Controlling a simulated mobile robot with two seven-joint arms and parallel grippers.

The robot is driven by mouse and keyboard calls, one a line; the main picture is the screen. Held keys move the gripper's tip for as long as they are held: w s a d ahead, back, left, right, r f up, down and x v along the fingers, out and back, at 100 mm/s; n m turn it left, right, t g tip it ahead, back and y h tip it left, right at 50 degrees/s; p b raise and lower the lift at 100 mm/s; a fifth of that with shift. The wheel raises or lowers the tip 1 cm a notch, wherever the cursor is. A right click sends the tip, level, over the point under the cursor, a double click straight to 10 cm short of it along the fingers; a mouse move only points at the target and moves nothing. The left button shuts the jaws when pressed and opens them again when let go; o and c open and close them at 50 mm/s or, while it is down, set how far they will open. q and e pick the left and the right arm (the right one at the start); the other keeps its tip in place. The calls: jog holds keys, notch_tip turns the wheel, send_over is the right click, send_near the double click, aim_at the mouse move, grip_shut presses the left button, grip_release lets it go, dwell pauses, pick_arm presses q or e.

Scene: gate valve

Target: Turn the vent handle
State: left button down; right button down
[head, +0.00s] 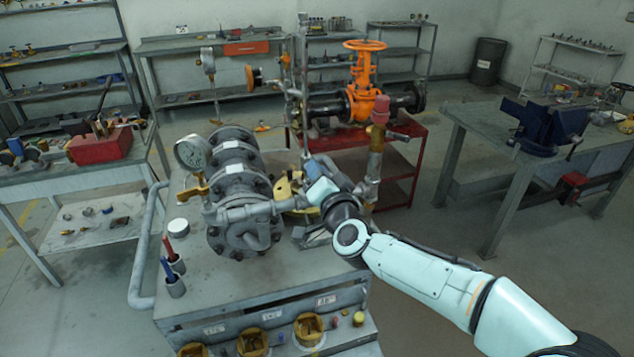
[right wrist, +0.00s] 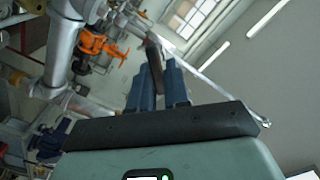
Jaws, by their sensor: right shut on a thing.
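My right gripper (head: 312,168) is at the pipework on the grey bench, to the right of the flanged grey pipe body (head: 240,185). In the right wrist view its two blue-grey fingers (right wrist: 158,85) are closed on a narrow dark piece, which looks like the vent handle (right wrist: 154,52). The handle's far end sticks out beyond the fingertips. In the head view the gripper and wrist hide most of the handle, and its angle is hard to tell. My left gripper is not in view.
A pressure gauge (head: 192,153) stands left of the flanges. A red-capped brass fitting (head: 379,125) rises just right of my gripper. Behind is an orange gate valve (head: 366,90) on a red stand. A blue vise (head: 548,125) sits on the right bench. Open floor lies between the benches.

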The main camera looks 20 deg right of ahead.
jog(key=shift+f+m+b, duration=0.25)
jog(key=shift+m+b, duration=0.4)
jog(key=shift+m, duration=0.25)
jog(key=m+b, duration=0.1)
jog(key=m, duration=0.1)
jog(key=m+b, duration=0.1)
jog(key=m, duration=0.1)
jog(key=shift+d+f+b, duration=0.15)
jog(key=shift+f+b, duration=0.05)
jog(key=shift+b, duration=0.15)
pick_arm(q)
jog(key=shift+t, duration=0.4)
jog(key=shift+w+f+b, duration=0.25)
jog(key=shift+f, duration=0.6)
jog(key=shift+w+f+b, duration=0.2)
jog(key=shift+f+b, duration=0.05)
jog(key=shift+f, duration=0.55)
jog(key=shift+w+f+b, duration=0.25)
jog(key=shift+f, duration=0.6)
pick_arm(e)
jog(key=shift+f+m, duration=0.1)
jog(key=shift+m, duration=1.4)
jog(key=c, duration=1.2)
grip_release()
